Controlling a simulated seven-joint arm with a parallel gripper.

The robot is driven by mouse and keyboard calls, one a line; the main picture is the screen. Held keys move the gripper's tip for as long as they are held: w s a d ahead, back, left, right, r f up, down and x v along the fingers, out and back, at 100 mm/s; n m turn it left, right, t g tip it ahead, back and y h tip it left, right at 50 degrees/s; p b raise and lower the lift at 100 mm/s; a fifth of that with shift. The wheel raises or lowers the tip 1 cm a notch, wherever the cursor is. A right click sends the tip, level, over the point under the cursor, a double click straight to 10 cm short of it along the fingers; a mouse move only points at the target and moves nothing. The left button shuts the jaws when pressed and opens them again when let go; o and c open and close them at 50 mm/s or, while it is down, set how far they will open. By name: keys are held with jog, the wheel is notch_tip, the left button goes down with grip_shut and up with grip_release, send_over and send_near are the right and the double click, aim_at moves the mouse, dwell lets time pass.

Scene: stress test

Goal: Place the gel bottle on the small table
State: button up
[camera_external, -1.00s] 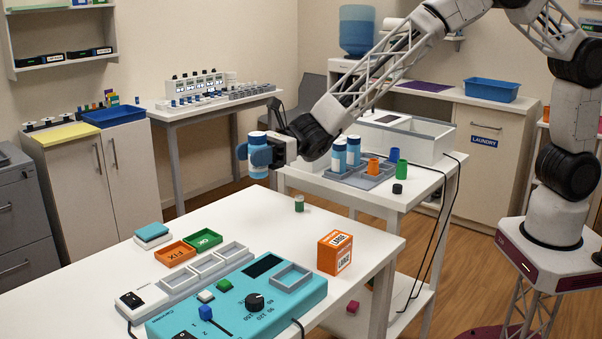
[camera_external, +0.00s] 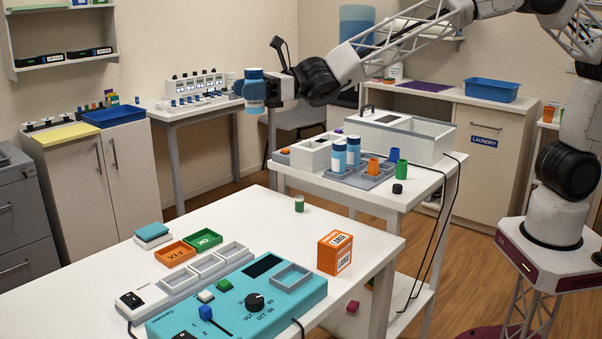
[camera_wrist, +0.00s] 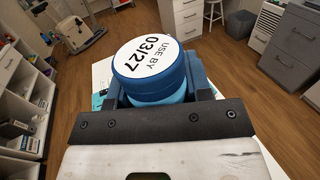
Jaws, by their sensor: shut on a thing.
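My gripper (camera_external: 257,91) is shut on a blue bottle (camera_external: 254,75) with a white band, and holds it upright in the air. In the wrist view, the bottle (camera_wrist: 150,60) stands between my fingers, its round white top reading "USE BY 03/27". I cannot read the word gel on it. In the external view, the bottle overlaps the right end of a small grey table (camera_external: 195,114) by the back wall, but I cannot tell its distance from it. A white table (camera_external: 230,212) is in front and a white cart (camera_external: 412,194) to the right.
Two similar blue and white bottles (camera_external: 339,157) stand on a grey tray on the cart.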

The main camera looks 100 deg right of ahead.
jog(key=s+d+r+m+h, duration=0.2)
jog(key=s+d+r+h, duration=0.1)
jog(key=r, duration=0.7)
jog(key=s+d+r+m+t+h, duration=0.1)
jog(key=s+d+r+h, duration=0.3)
jog(key=r, duration=0.6)
jog(key=shift+s+d+r+m+t, duration=0.3)
jog(key=shift+s+d+m, duration=0.7)
jog(key=shift+s, duration=0.45)
dwell(0.6)
